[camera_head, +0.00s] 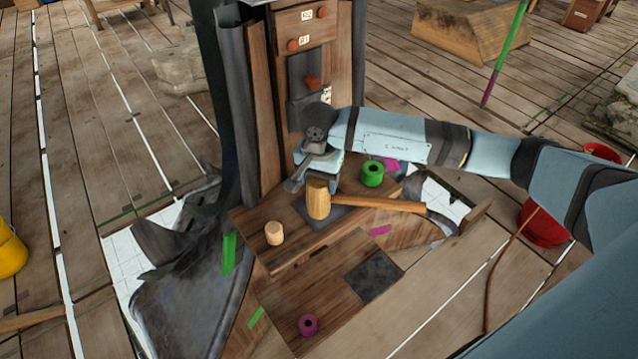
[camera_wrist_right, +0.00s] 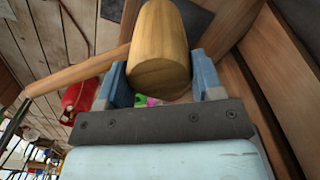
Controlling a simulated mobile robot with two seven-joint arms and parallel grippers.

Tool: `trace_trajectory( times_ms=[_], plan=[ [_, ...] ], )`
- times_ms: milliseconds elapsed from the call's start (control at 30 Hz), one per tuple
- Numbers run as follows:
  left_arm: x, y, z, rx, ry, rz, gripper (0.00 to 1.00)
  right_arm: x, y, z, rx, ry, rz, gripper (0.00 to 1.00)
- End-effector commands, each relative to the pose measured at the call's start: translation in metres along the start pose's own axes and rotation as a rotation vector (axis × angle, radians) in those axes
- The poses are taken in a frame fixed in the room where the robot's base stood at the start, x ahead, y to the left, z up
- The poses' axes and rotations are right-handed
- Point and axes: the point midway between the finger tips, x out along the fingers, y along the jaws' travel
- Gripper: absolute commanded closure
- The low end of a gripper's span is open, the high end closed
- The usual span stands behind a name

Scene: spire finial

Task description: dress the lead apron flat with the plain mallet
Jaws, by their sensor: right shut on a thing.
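The plain mallet has a pale wooden barrel head (camera_head: 318,201) and a long handle (camera_head: 385,204) pointing right. My right gripper (camera_head: 312,181) is shut on the head from above. In the right wrist view the mallet head (camera_wrist_right: 160,55) sits between the two blue fingers, its handle running left. The head is over a dark grey square (camera_head: 345,214) on the wooden step; I cannot tell if they touch. A crumpled dark grey sheet (camera_head: 190,305) drapes at the lower left. Which grey piece is the lead apron is unclear. My left gripper is not in view.
A wooden cabinet (camera_head: 306,30) with small knobs stands behind the step. A second dark square (camera_head: 374,276) lies on the lower board. A red bucket (camera_head: 543,222) stands right.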

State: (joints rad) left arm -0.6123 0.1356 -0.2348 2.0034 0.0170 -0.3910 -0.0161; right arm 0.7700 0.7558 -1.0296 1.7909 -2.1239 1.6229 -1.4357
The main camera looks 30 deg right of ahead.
Motion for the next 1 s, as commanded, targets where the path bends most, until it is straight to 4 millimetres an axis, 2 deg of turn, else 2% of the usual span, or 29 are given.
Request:
trace_trajectory(
  times_ms=[433, 567, 833, 867, 900, 1000],
  plan=[
    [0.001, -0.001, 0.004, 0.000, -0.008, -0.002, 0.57, 0.001, 0.000, 0.000, 0.000, 0.000, -0.001, 0.68],
    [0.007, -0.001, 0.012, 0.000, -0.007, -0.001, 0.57, 0.012, 0.000, 0.000, 0.000, 0.000, 0.000, 0.68],
    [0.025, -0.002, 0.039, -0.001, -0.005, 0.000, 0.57, 0.046, 0.000, 0.000, -0.001, 0.001, -0.001, 0.68],
    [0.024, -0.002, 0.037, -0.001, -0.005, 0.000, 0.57, 0.044, -0.001, 0.000, -0.001, 0.001, -0.002, 0.68],
    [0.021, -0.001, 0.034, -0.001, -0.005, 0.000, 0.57, 0.040, -0.001, 0.000, -0.001, 0.001, -0.002, 0.72],
    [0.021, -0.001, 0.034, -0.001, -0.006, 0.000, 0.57, 0.040, 0.000, 0.000, -0.001, 0.000, -0.001, 0.72]
  ],
)
